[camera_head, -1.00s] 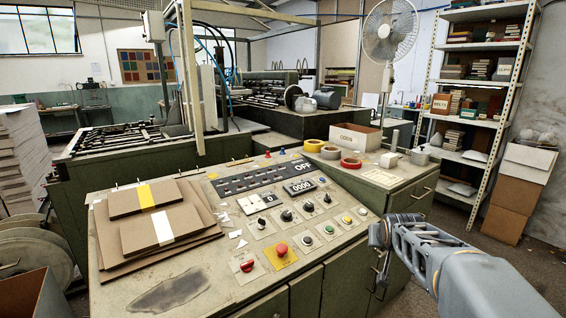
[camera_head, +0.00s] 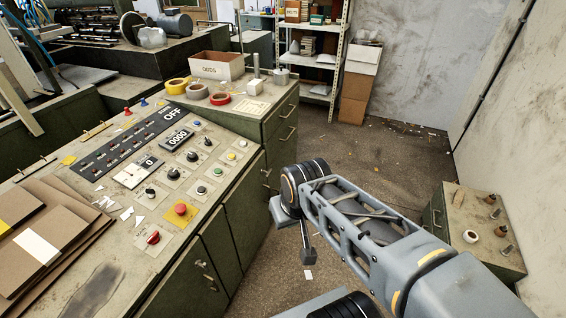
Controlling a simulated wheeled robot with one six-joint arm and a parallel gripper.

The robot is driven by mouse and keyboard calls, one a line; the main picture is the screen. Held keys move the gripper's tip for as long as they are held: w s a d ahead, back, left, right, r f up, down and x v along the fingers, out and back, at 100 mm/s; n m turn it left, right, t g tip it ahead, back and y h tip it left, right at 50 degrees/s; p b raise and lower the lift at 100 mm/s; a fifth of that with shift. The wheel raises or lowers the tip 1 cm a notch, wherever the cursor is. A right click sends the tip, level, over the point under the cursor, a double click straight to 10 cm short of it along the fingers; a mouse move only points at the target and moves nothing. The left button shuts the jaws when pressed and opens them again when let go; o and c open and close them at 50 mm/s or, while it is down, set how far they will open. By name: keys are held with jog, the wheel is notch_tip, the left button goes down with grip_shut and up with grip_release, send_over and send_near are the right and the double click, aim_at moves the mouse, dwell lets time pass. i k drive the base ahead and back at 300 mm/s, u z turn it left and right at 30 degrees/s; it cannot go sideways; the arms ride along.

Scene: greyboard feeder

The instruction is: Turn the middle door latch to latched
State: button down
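The console's front has green cabinet doors (camera_head: 246,212) facing the aisle. A small pale latch or handle (camera_head: 202,264) shows on the front near a door seam, with another fitting just below it. More small fittings (camera_head: 266,173) show farther along, beside the drawer cabinet. I cannot tell which is the middle latch or how it is turned. My gripper (camera_head: 308,257) hangs at the end of my folded arm, over the floor to the right of the doors and apart from them. Its fingers are too small and dark to read.
The sloped control panel (camera_head: 150,170) carries several knobs and a red mushroom button (camera_head: 181,209). Cardboard sheets (camera_head: 45,235) lie at left. A drawer cabinet (camera_head: 282,125) stands beyond the doors. A small bench (camera_head: 480,228) with tools is at right. The aisle floor (camera_head: 375,150) is mostly clear.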

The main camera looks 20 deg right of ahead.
aim_at(268, 172)
jog(key=z, duration=0.3)
jog(key=i, duration=0.95)
jog(key=u, duration=0.4)
